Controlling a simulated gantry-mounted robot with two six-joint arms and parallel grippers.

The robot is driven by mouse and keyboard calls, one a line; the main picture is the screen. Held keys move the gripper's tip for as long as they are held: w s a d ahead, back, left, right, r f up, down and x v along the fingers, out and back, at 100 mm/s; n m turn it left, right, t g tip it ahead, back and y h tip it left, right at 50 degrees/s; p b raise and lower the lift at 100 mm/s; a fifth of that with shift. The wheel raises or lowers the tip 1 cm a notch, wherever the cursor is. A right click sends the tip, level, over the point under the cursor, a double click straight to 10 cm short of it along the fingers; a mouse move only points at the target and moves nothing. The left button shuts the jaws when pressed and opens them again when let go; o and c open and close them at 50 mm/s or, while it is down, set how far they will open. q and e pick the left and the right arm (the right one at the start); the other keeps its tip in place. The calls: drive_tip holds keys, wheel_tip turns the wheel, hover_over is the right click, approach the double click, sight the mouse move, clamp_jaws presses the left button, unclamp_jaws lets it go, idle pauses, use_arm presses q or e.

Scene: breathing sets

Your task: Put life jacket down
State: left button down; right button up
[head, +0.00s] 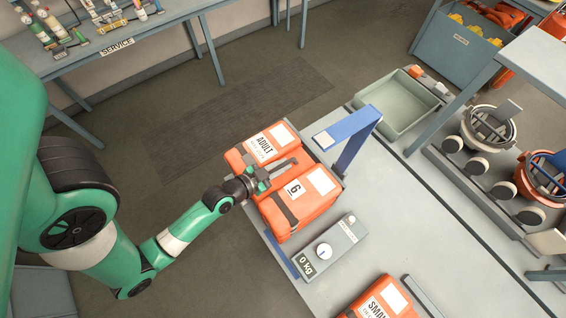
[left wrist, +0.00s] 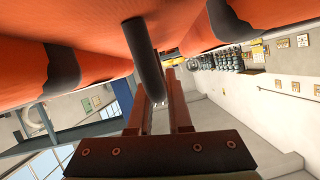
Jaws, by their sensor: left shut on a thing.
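In the left wrist view the orange fabric (left wrist: 100,25) fills the top, and a dark strap or handle (left wrist: 144,58) runs down between my fingers (left wrist: 160,100). Whether the jacket rests on a surface or hangs just above it is hard to tell. My right gripper is not in view.
The grey scale box (head: 331,247) with a dial and "0 kg" sign sits just right of the jacket. Another orange pack (head: 381,301) marked "SMA…" lies at the front. A green tray (head: 399,106) stands behind. Helmet-like gear (head: 488,127) is on the right. Bare tabletop (head: 410,215) lies between.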

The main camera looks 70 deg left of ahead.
use_arm(q)
drive_tip(key=shift+w+a+r, duration=0.1)
drive_tip(key=shift+r, duration=0.1)
drive_tip(key=shift+f+b, duration=0.45)
drive_tip(key=shift+f, duration=0.2)
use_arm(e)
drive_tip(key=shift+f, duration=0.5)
use_arm(q)
drive_tip(key=c, duration=0.8)
unclamp_jaws()
drive_tip(key=shift+c, duration=0.2)
